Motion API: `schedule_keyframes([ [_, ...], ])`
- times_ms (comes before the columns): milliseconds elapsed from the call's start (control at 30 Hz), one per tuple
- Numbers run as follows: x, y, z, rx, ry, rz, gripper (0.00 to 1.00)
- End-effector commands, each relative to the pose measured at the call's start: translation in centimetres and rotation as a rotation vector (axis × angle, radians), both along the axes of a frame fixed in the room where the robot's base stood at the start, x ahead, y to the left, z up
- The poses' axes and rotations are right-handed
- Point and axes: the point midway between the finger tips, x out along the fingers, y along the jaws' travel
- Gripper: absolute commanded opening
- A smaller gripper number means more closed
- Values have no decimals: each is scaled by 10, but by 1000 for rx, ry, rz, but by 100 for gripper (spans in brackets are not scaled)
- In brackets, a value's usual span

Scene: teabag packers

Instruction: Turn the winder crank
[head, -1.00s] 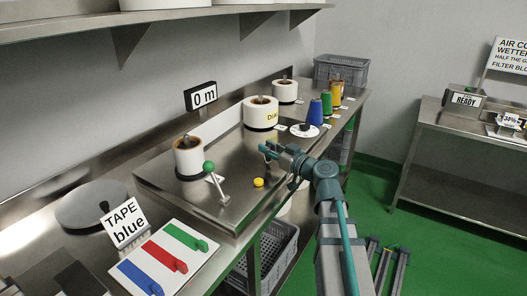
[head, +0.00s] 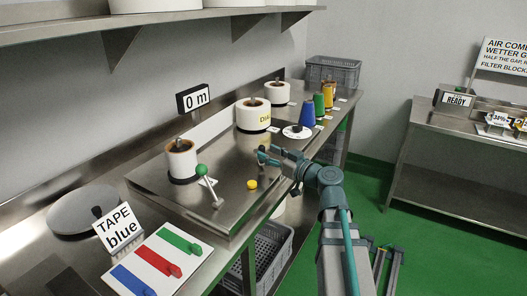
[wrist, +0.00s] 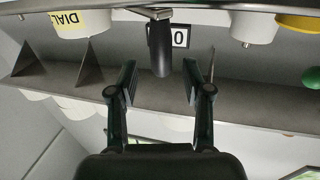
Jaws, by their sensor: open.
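My gripper (head: 262,155) is open, above the plate to the right of the crank and clear of the knob. In the wrist view, which looks upside down, my gripper's fingers (wrist: 159,85) are spread.
A yellow button (head: 252,184) is on the plate between crank and gripper. A "0 m" display (head: 193,98) stands behind. A white spool (head: 253,116) and coloured cones (head: 307,114) stand farther back.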

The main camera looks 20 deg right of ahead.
Motion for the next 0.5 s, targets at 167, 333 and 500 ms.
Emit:
schedule_keyframes([
  [167, -24, -14, 0, 1, -1, -3, 50],
  [333, -34, -20, 0, 1, 0, -1, 50],
  [500, -35, -21, 0, 1, -1, 0, 50],
])
